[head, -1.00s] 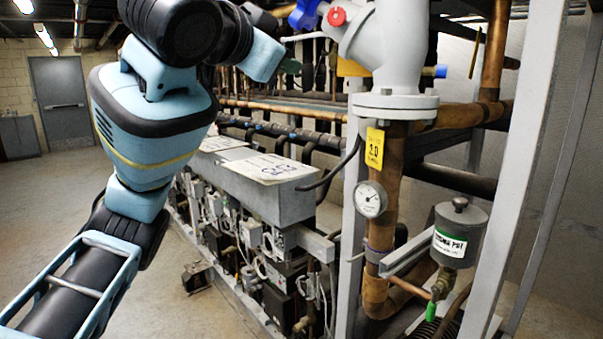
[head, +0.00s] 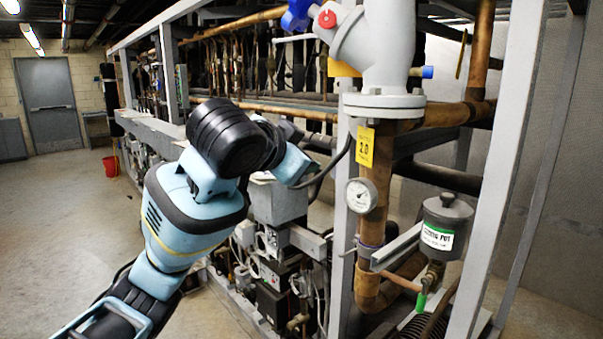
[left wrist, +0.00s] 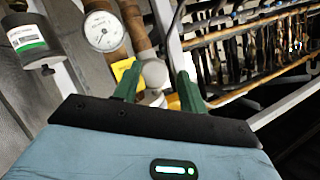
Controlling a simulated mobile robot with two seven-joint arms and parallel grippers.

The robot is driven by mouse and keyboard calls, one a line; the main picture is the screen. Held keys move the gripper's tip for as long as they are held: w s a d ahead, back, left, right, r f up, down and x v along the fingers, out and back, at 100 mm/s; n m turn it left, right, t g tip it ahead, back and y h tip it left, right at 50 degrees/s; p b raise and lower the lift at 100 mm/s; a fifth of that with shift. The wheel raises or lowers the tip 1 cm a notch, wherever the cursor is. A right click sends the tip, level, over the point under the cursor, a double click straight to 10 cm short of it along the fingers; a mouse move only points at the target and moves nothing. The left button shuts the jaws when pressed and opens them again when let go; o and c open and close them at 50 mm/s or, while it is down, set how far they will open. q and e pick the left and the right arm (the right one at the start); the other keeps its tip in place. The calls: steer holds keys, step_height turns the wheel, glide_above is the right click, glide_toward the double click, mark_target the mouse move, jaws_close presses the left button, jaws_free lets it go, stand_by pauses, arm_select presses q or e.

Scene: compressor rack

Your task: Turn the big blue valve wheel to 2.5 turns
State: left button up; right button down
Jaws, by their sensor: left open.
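The blue valve wheel (head: 297,14) is at the top edge of the head view, partly cut off, beside a red round part (head: 327,18) on the grey valve body (head: 385,55). A yellow tag (head: 365,146) below the valve appears to read 2.0. My left arm is below and left of the wheel, apart from it. My left gripper (left wrist: 158,86) shows two green fingers spread apart with nothing held between them. I cannot make out its fingers in the head view, nor the wheel in the left wrist view. My right gripper is not in view.
A grey pot (head: 445,228) is to the right. The compressor rack fills the middle. Open floor (head: 60,220) lies left, with a red bucket (head: 110,166).

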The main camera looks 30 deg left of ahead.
arm_select(q)
steer(key=shift+w+d+f, duration=0.1)
steer(key=shift+d+f, duration=0.05)
steer(key=shift+f, duration=0.65)
steer(key=shift+w+d+f, duration=0.1)
steer(key=shift+f, duration=0.65)
